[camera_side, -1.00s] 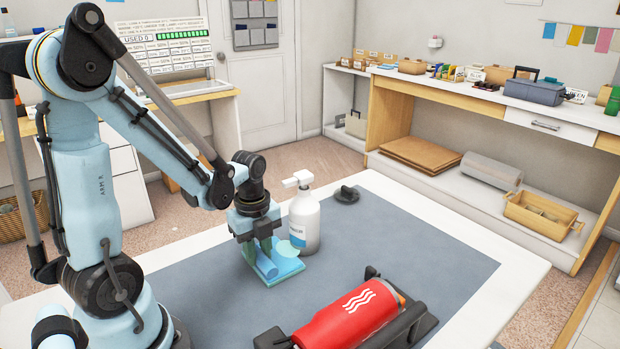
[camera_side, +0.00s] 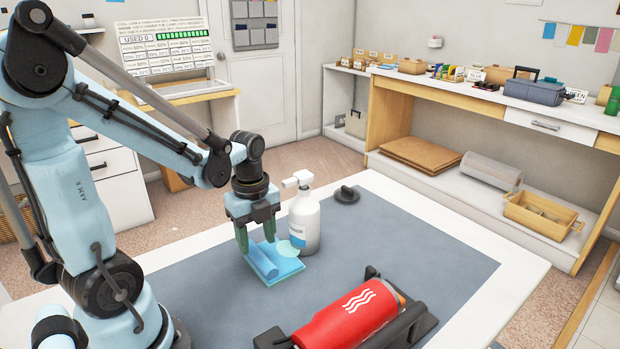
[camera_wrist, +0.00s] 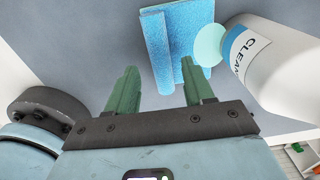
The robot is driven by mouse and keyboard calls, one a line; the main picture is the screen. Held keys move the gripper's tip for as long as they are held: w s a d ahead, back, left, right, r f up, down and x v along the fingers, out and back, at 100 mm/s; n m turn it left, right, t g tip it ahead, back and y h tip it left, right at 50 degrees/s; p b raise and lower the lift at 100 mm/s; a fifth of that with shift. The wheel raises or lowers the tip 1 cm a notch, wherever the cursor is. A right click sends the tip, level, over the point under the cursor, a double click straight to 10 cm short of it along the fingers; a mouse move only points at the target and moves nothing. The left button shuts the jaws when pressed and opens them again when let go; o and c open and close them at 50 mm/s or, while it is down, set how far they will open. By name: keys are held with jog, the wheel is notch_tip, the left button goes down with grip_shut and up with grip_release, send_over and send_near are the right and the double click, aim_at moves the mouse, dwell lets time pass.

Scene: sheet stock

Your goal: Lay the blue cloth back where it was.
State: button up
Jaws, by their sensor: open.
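The blue cloth (camera_side: 284,269) lies partly folded or rolled on the grey mat (camera_side: 400,239), beside the white pump bottle (camera_side: 304,222). In the wrist view the cloth (camera_wrist: 176,40) lies beyond the fingertips, with a raised fold along it. My gripper (camera_side: 257,241) is open and empty, just above the cloth; its green fingers stand apart in the wrist view (camera_wrist: 165,80). A pale green disc (camera_side: 292,249) sits at the bottle's base, over the edge of the cloth. I cannot tell whether it touches the cloth.
A red bottle (camera_side: 352,315) lies in a black cradle (camera_side: 417,326) at the front. A small black object (camera_side: 346,194) sits at the mat's back. The pump bottle stands close to my gripper's right. The mat's right side is clear.

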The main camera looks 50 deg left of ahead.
aim_at(258, 252)
notch_tip(258, 252, up, 8)
jog(key=w+d+n+t, duration=0.2)
jog(key=d+n+t, duration=0.5)
jog(key=n, duration=1.1)
jog(key=d, duration=0.3)
jog(key=shift+w+r, duration=0.15)
jog(key=shift+w, duration=0.2)
jog(key=shift+d, duration=0.1)
